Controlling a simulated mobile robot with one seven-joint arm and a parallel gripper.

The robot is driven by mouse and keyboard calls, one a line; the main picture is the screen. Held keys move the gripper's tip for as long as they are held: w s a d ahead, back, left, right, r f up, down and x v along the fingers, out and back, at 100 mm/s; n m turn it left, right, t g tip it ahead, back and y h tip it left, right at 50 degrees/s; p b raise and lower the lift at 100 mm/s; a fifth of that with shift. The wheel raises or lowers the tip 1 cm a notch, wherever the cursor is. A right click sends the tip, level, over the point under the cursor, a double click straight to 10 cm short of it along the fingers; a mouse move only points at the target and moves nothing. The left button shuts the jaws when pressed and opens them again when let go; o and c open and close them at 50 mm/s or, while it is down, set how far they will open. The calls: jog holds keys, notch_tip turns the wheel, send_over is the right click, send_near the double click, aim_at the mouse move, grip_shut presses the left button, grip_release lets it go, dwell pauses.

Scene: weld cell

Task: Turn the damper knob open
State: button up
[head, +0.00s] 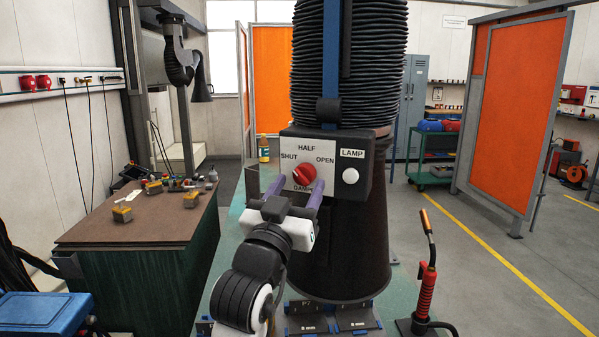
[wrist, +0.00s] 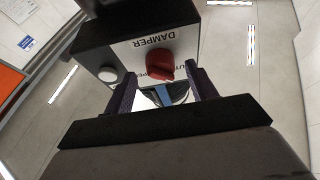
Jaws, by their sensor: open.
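The red damper knob (head: 304,174) sits on the white plate of a dark control box (head: 368,166), below the words SHUT, HALF and OPEN. Its ridge looks tilted towards the SHUT side; the exact setting is hard to tell. My gripper (head: 298,184) is in front of the box, its purple fingers spread to the left and right of the knob. In the wrist view the knob (wrist: 160,66) shows upside down between the open fingers (wrist: 163,84), with a gap on both sides. Nothing is held. The fingers partly cover the labels.
A white lamp button (head: 350,176) is on the same box, right of the knob. A ribbed black hose (head: 347,60) rises above the box. A bench (head: 130,225) with small parts stands left. A red torch (head: 427,290) stands at the lower right. Orange screens (head: 516,110) are behind.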

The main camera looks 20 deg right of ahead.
jog(key=shift+x, duration=0.85)
jog(key=shift+a, duration=0.1)
jog(key=shift+c, duration=0.4)
jog(key=c, duration=0.9)
